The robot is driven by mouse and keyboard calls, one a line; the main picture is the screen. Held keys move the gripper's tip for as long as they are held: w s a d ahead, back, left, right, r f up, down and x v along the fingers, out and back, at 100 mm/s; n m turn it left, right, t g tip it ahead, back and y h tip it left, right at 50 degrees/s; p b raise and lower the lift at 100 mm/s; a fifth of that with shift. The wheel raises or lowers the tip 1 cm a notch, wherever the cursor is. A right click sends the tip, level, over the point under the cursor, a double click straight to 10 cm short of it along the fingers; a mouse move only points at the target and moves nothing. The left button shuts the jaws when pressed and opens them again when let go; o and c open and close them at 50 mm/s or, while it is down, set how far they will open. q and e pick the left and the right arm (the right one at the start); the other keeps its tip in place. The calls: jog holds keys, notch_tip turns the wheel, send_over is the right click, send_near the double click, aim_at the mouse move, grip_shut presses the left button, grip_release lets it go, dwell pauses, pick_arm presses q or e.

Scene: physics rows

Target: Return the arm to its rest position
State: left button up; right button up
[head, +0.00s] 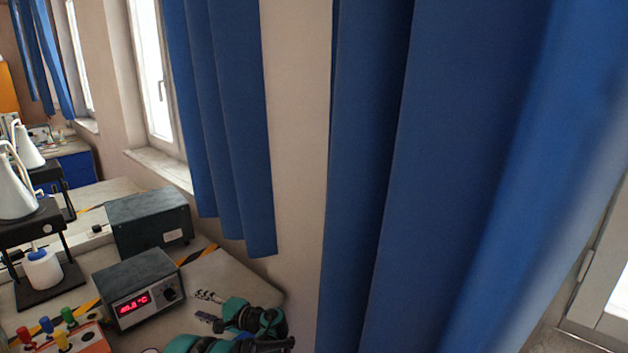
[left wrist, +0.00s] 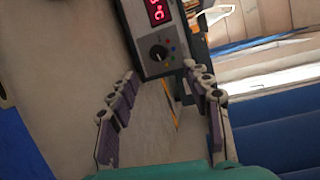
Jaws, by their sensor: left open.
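My left gripper (head: 199,306) is at the bottom middle of the head view, with its teal body over the end of the bench. The fingers point toward the dark box with the red digital display (head: 137,290), which also shows at the top of the left wrist view (left wrist: 152,45). I cannot tell how far the fingertips are from it. My right gripper is in neither view.
A second dark box (head: 150,222) stands behind the display box. A panel with coloured knobs (head: 75,340) and a stand with a white vessel (head: 42,268) are to the left. Blue curtains (head: 440,170) hang close on the right. The bench (head: 235,277) is bare near the gripper.

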pick_arm(q)
jog(key=s+d+r+n+h, duration=0.1)
jog(key=s+d+r+h, duration=0.2)
jog(key=s, duration=0.4)
jog(key=s+d+r+n+h, duration=0.1)
jog(key=s+r+h, duration=0.2)
jog(key=s+h, duration=0.35)
jog(key=s+d+f+n+h, duration=0.1)
jog(key=s+d+n+h, duration=0.1)
jog(key=s+d, duration=0.4)
jog(key=s+d+f+n+t+h, duration=0.1)
jog(key=s+d+h, duration=0.3)
jog(key=s, duration=1)
jog(key=d+f+n, duration=0.1)
jog(key=d, duration=0.1)
jog(key=shift+s+d+f, duration=0.15)
jog(key=shift+s+d, duration=0.05)
jog(key=shift+d, duration=0.1)
dwell(3.2)
